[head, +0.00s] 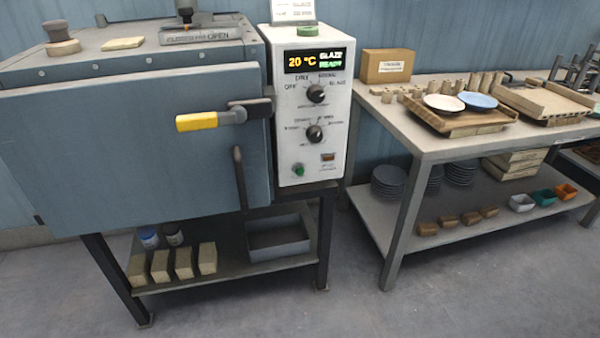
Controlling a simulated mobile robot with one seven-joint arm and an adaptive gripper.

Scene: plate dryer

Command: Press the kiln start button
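The kiln (130,150) stands at the left, a blue-grey box on a dark metal stand, with its front door closed. A handle with a yellow grip (197,121) lies across the door's right side. The white control panel (285,130) is on the kiln's right. Its display (315,60) reads 20 °C, GLAZE, READY. Two black knobs sit below it, an upper knob (316,94) and a lower knob (314,134). A small round green button (299,169) is at the panel's lower left, beside a small orange-brown element (328,157). My gripper is not in view.
A work table (420,140) at the right carries a white plate (444,103), a blue plate (478,101) and a cardboard box (388,66). Its lower shelf holds stacked dark plates. Bricks (184,262) and a grey bin (278,240) sit under the kiln. The floor in front is clear.

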